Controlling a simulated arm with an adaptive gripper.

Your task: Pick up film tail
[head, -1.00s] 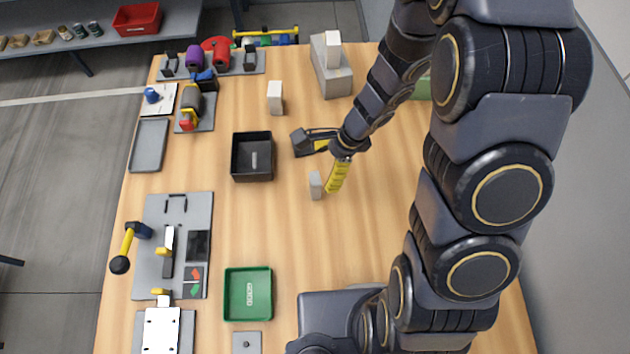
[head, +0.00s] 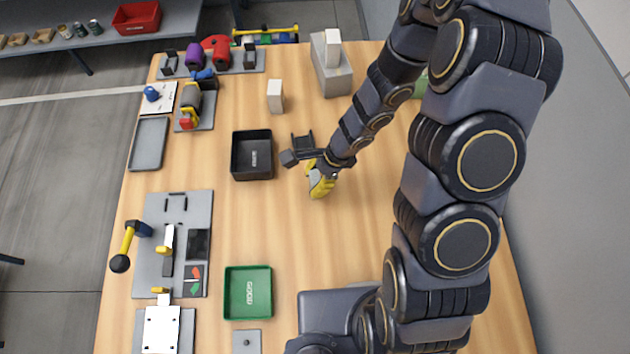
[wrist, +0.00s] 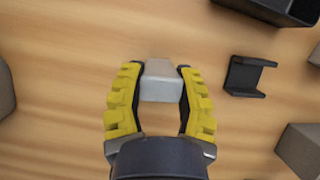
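A small pale grey block (wrist: 161,82), which may be the film tail, stands on the wooden table between my fingers in the wrist view. I cannot tell for sure that it is the film tail. My gripper (wrist: 160,72) has its yellow fingers apart, one on each side of the block, with black inner pads very near its sides. No clear grip shows.
A black bin (head: 239,170) is left of my gripper, and a dark bracket (head: 303,143) stands close behind it. A pale upright block (head: 275,97) and a grey stepped block (head: 332,82) are farther back. A green tray (head: 248,314) is at the front.

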